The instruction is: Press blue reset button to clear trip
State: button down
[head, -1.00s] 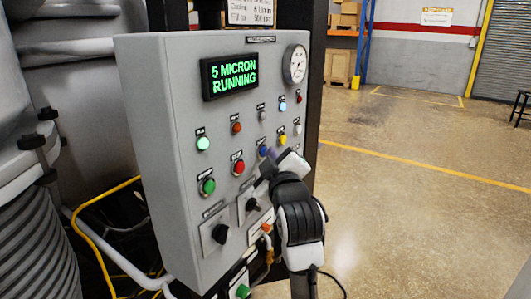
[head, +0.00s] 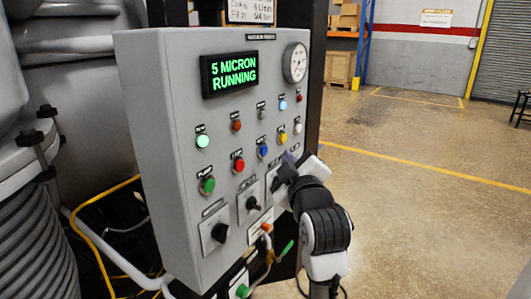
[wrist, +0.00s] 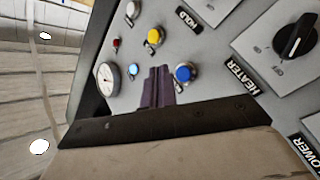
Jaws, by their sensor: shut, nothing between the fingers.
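The blue button (head: 263,152) is on the grey control panel (head: 180,100), in the row with the red and yellow buttons. It shows uncovered in the head view. A blue button (wrist: 184,73) also shows in the wrist view, just right of my purple fingertips. My gripper (head: 287,160) is shut and empty. It is to the right of and below the blue button in the head view, apart from it. In the wrist view the shut fingers (wrist: 157,88) point toward the panel face. The display (head: 230,74) reads "5 MICRON RUNNING" in green.
Close by are a red button (head: 238,165), a yellow button (head: 283,139), a green button (head: 207,185) and black rotary knobs (head: 253,203). A gauge (head: 295,62) sits at the upper right. Open floor (head: 420,210) lies to the right.

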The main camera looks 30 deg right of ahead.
jog(key=shift+s+d, duration=0.25)
jog(key=shift+s, duration=0.3)
jog(key=shift+s+d, duration=0.2)
jog(key=shift+s, duration=0.35)
